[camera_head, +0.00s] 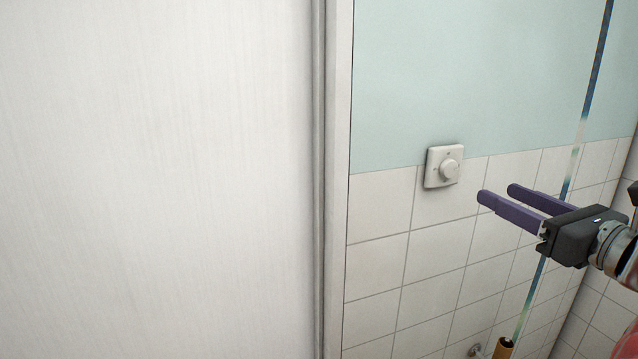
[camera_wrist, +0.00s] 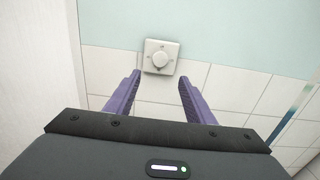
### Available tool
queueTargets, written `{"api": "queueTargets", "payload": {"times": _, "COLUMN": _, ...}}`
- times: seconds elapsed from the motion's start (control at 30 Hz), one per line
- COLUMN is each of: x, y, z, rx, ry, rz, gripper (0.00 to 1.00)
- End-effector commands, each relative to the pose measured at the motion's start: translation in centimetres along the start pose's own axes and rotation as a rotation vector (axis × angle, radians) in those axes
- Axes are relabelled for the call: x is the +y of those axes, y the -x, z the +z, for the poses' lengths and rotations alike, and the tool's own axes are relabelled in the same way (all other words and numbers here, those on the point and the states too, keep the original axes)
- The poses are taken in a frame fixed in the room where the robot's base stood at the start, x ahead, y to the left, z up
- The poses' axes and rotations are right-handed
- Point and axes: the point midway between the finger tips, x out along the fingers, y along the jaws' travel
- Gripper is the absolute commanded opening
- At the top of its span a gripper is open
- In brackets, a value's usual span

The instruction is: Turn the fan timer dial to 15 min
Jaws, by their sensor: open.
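The fan timer dial (camera_head: 450,171) is a round white knob on a square white wall plate (camera_head: 432,178), mounted where the green wall meets the tiles. In the wrist view the dial (camera_wrist: 160,60) sits just beyond and between the fingertips, on its plate (camera_wrist: 151,46). The dial's setting is too small to read. My gripper (camera_head: 496,193) is open and empty, with two purple fingers, to the right of the dial in the head view and apart from it. In the wrist view the gripper (camera_wrist: 160,78) points toward the plate.
A large white panel (camera_head: 160,180) with a pale frame (camera_head: 338,180) stands left of the dial. A thin multicoloured pole (camera_head: 577,150) runs upright at the right, behind my gripper. A small metal fitting (camera_head: 474,350) is low on the tiles. The wall around the plate is clear.

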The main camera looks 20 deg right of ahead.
Motion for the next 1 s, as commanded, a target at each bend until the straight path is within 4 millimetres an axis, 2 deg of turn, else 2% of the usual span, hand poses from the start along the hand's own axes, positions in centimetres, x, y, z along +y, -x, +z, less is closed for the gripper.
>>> {"api": "queueTargets", "payload": {"times": 0.23, "x": 0.0, "y": 1.8, "z": 0.0, "rx": 0.000, "ry": -0.001, "rz": -0.001, "gripper": 0.49}}
{"api": "queueTargets", "payload": {"times": 0.7, "x": 0.2, "y": 1.7, "z": -0.3, "rx": 0.009, "ry": 0.014, "rz": 0.006, "gripper": 0.49}}
{"api": "queueTargets", "payload": {"times": 0.87, "x": 1.4, "y": 0.1, "z": -2.2, "rx": 0.067, "ry": 0.117, "rz": 0.040, "gripper": 0.49}}
{"api": "queueTargets", "payload": {"times": 1.0, "x": 3.6, "y": -2.3, "z": -5.5, "rx": 0.159, "ry": 0.303, "rz": 0.114, "gripper": 0.49}}
